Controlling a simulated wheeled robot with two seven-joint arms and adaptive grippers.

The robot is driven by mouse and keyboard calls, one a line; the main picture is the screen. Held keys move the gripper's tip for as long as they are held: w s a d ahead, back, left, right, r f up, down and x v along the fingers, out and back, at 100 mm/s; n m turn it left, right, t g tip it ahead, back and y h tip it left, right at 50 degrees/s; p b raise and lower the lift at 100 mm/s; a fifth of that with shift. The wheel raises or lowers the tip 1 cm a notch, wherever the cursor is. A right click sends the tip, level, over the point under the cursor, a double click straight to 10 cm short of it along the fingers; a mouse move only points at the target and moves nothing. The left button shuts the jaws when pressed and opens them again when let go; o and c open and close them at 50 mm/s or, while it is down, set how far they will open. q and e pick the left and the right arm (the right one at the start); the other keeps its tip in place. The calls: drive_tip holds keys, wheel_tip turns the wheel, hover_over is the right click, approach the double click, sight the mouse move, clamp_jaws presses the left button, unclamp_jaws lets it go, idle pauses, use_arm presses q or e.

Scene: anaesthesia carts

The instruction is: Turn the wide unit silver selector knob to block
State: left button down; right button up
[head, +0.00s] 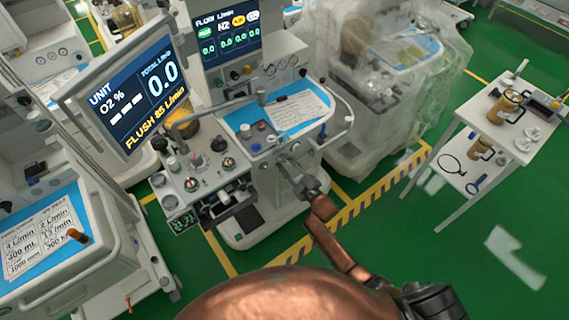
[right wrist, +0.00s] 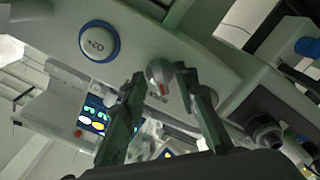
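The silver selector knob (right wrist: 160,74) shows in the right wrist view, rounded and with a red mark. It sits on the pale front panel (right wrist: 205,62) of the unit. My right gripper (right wrist: 163,82) is open, with one finger on each side of the knob and a gap visible at both sides. In the head view my right gripper (head: 288,163) is at the front of the middle unit (head: 262,177), below its worktop. I cannot make out the knob there. Lettering beside the knob is partly hidden by the gripper. My left gripper is not in view.
A dark round fitting (right wrist: 265,132) is at lower right. A plastic-covered machine (head: 385,95) stands right of the unit, and a white trolley (head: 455,185) farther right. Green floor between is clear.

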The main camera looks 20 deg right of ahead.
drive_tip(key=v, duration=1.1)
drive_tip(key=shift+s, duration=0.4)
drive_tip(key=shift+d, duration=0.1)
drive_tip(key=s+d+f+m+g+h, duration=0.25)
drive_tip(key=s+f, duration=0.35)
drive_tip(key=f, duration=0.5)
drive_tip(key=s+d+f+m+g+h, duration=0.1)
drive_tip(key=s+d+f+m+g, duration=0.15)
drive_tip(key=s+f, duration=0.6)
drive_tip(key=s+d+f+m+g+h, duration=0.2)
drive_tip(key=s+d+f, duration=0.2)
drive_tip(key=f, duration=1)
drive_tip(key=s+f+m+g, duration=0.1)
drive_tip(key=s+f+g, duration=0.2)
drive_tip(key=s, duration=0.9)
drive_tip(key=s+f+m+g, duration=0.2)
drive_tip(key=s+f, duration=0.6)
drive_tip(key=s, duration=0.5)
drive_tip(key=s+f+m+g, duration=0.1)
drive_tip(key=s+f+g, duration=0.3)
drive_tip(key=s, duration=0.9)
wheel_tip(320, 180, down, 2)
drive_tip(key=shift+s+d+f+m+h, duration=0.15)
drive_tip(key=shift+s+d+m+h, duration=0.05)
drive_tip(key=shift+d+m+h, duration=0.2)
